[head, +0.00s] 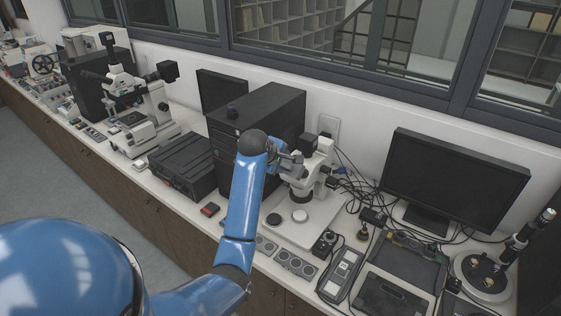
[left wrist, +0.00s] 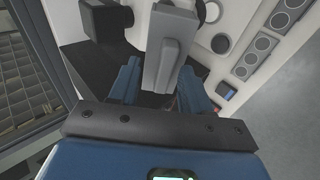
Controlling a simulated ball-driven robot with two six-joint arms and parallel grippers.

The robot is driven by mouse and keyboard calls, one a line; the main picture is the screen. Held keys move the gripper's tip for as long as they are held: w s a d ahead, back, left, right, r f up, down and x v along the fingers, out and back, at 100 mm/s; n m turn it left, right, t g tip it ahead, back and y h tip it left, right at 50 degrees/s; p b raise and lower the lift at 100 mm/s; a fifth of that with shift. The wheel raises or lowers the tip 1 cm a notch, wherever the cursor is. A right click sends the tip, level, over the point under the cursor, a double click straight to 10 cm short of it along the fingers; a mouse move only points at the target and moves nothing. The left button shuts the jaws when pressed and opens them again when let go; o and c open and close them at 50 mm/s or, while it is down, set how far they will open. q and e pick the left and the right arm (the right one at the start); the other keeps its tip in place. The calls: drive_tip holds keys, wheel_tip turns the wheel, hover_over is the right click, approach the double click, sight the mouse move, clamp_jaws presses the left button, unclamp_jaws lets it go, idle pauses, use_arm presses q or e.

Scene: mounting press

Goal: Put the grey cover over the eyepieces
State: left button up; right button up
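The grey cover (left wrist: 172,47) is a grey box-like piece with a lighter raised strip, in the upper middle of the left wrist view. My left gripper (left wrist: 160,80) has one blue finger on each side of its lower end. Whether the fingers press on it is unclear. In the head view the left gripper (head: 287,158) is at the upper left of the white microscope (head: 314,172), up against its eyepiece side. The eyepieces cannot be made out behind the gripper and cover. My right gripper is not in view.
A black computer tower (head: 265,112) stands just behind my left arm, with a black case (head: 180,165) to its left. A monitor (head: 452,178) and loose cables lie to the right. Dial panels (head: 295,263) and a small control box (head: 325,242) sit in front of the microscope.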

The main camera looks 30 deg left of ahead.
use_arm(q)
drive_tip(key=b+v, duration=0.3)
drive_tip(key=v, duration=0.7)
drive_tip(key=shift+s+r, duration=0.25)
drive_tip(key=shift+s, duration=0.1)
drive_tip(key=shift+d, duration=0.1)
